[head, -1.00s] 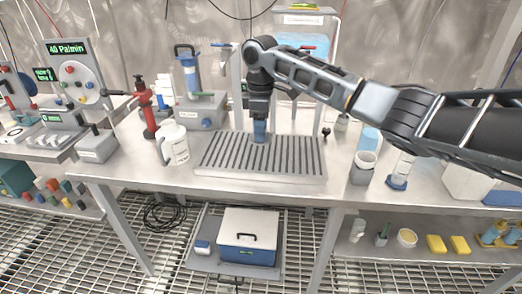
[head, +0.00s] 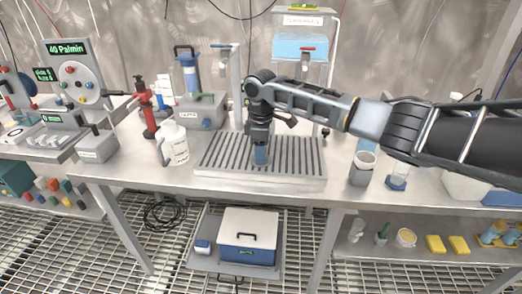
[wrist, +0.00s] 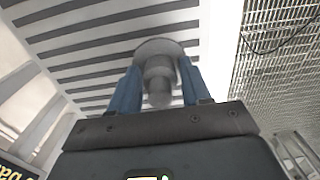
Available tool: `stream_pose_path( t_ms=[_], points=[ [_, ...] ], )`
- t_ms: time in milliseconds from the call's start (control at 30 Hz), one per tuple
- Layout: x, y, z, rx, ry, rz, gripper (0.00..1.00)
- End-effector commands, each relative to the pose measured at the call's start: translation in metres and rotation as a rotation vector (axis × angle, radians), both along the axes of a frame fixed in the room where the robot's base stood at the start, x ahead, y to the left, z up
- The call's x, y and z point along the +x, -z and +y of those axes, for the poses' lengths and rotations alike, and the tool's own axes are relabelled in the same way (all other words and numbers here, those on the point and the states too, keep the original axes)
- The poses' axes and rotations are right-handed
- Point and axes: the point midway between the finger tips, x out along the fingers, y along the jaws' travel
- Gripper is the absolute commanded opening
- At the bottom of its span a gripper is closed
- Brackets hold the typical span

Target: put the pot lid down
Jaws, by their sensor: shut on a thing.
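My gripper (head: 260,156) points straight down over the slatted rack (head: 216,163) on the steel bench. In the wrist view its two blue fingers (wrist: 160,84) are shut on the grey knob of the pot lid (wrist: 158,47). In the head view the lid is too small or hidden to make out.
A grey cup (head: 362,168) and a blue-based cylinder (head: 398,176) stand to the right. The rack's surface around my gripper is clear.

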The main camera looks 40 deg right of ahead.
Motion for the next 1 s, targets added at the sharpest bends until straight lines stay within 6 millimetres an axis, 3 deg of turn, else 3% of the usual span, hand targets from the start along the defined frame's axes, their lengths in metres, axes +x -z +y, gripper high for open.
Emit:
stream_pose_path(
  t_ms=[267,633,767,1000],
  points=[
    [0.0,0.0,0.0,0.0,0.0,0.0,0.72],
    [0.0,-0.007,0.0,-0.001,0.0,-0.001,0.73],
    [0.001,-0.025,0.0,0.0,0.0,-0.003,0.73],
    [0.001,-0.075,0.0,0.0,-0.001,-0.003,0.73]
  ],
)
